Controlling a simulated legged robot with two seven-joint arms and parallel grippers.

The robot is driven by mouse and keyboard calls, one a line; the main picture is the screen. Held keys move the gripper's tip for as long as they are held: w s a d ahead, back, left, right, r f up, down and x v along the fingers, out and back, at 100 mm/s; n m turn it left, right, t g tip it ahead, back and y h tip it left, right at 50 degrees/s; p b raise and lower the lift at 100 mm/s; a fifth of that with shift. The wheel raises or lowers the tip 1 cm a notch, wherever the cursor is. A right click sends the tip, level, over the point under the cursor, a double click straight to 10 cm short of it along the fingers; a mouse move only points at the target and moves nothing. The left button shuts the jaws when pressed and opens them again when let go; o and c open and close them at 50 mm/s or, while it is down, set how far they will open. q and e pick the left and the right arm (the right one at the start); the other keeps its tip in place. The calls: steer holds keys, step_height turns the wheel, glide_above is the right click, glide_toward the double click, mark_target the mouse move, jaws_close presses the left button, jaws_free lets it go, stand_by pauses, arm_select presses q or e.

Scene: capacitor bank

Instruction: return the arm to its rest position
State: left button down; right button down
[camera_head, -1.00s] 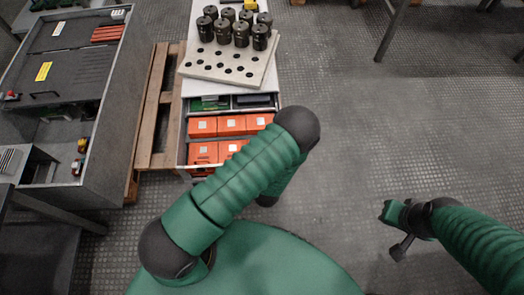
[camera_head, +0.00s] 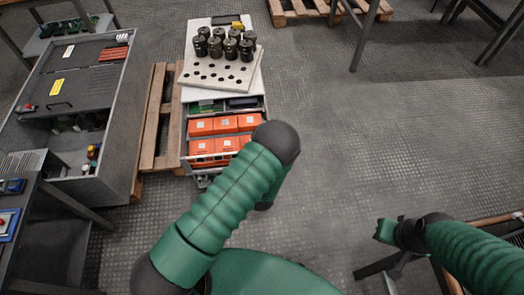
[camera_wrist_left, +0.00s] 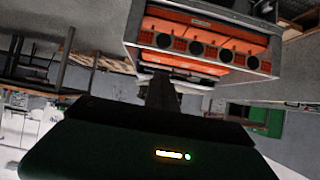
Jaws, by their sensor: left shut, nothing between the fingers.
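My left arm (camera_head: 222,208) rises from the bottom of the head view and bends at a dark joint in front of the open drawer; its gripper is hidden there. In the left wrist view, the dark fingers of my left gripper (camera_wrist_left: 162,92) show together, shut and empty, just below the drawer of orange boxes in the picture. My right arm (camera_head: 475,255) comes in from the right, over the floor.
A white cart holds a perforated plate (camera_head: 215,77) with several dark cylinders (camera_head: 230,44). Its drawer holds orange boxes (camera_head: 213,126). A wooden pallet (camera_head: 158,120) and grey cabinet (camera_head: 75,85) stand left. The middle floor (camera_head: 350,150) is clear. A wood-edged object (camera_head: 450,283) lies lower right.

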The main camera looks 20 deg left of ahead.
arm_select(q)
steer(key=s+d+r+m+g+h, duration=0.25)
steer(key=d+r+h, duration=0.3)
steer(key=r, duration=0.55)
steer(key=s+r+m+g, duration=0.4)
steer(key=s+r, duration=0.5)
steer(key=s, duration=0.6)
step_height(320, 180, up, 22)
steer(key=g+p, duration=0.1)
steer(key=p, duration=2)
steer(key=shift+s+a+f+n, duration=0.2)
steer(key=shift+a+n, duration=0.1)
steer(key=shift+n, duration=0.05)
